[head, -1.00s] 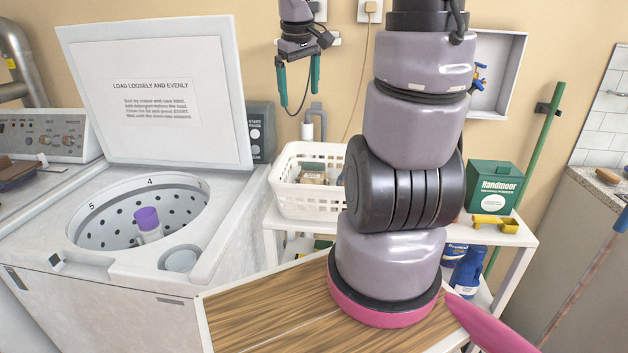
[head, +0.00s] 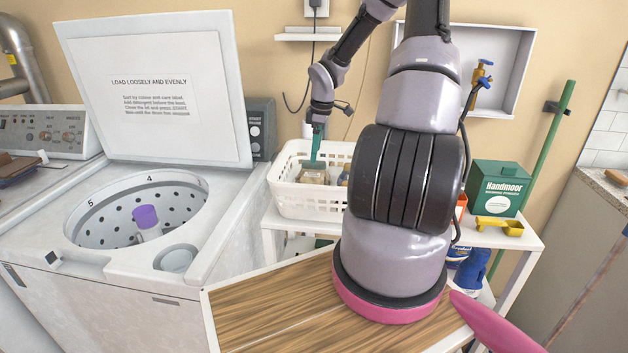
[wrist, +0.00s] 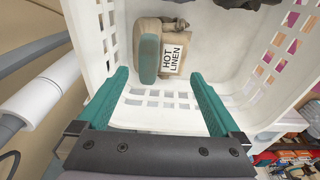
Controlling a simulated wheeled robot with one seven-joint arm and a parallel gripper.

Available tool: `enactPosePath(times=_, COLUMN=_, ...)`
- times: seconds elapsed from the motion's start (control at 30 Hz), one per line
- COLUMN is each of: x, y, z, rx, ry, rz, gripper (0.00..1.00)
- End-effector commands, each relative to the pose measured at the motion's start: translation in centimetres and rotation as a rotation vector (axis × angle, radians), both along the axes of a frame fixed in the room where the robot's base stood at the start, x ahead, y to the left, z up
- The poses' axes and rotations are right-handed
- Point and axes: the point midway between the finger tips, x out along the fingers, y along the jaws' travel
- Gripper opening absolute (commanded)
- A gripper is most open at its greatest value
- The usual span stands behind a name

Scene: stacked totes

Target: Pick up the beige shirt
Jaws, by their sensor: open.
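My gripper (head: 314,158) is open, its teal fingers pointing down over the white basket (head: 296,204). In the wrist view the fingers of my gripper (wrist: 160,76) spread wide above the basket (wrist: 92,45), with nothing between the tips that I can see held. A beige item (wrist: 178,30) with a white "HOT LINEN" label lies in the basket beyond the fingertips, with a teal oval piece (wrist: 148,60) against it. This beige item also shows in the head view (head: 312,178). I cannot make out a beige shirt for certain. A dark cloth (wrist: 245,3) is cut off at the basket's far side.
The basket stands on a white shelf unit beside a green Handmoor box (head: 498,188) and a yellow scoop (head: 498,226). An open washing machine (head: 110,280) is at left. A shallow white wall box (head: 500,70) with a tap hangs behind.

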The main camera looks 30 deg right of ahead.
Motion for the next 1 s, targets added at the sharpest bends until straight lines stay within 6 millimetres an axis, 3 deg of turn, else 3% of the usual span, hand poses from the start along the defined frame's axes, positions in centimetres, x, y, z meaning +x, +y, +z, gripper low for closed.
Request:
enactPosePath(times=0.6, x=0.5, y=0.7, z=-7.4, rx=0.000, ry=0.002, rz=-0.001, gripper=1.00)
enactPosePath(times=0.9, x=0.5, y=0.7, z=-8.0, rx=-0.001, ry=0.001, rz=-0.003, gripper=1.00)
enactPosePath(times=0.93, x=0.5, y=0.7, z=-8.0, rx=-0.001, ry=0.001, rz=-0.003, gripper=0.92)
enactPosePath(times=1.0, x=0.5, y=0.7, z=-8.0, rx=-0.001, ry=0.001, rz=-0.003, gripper=0.66)
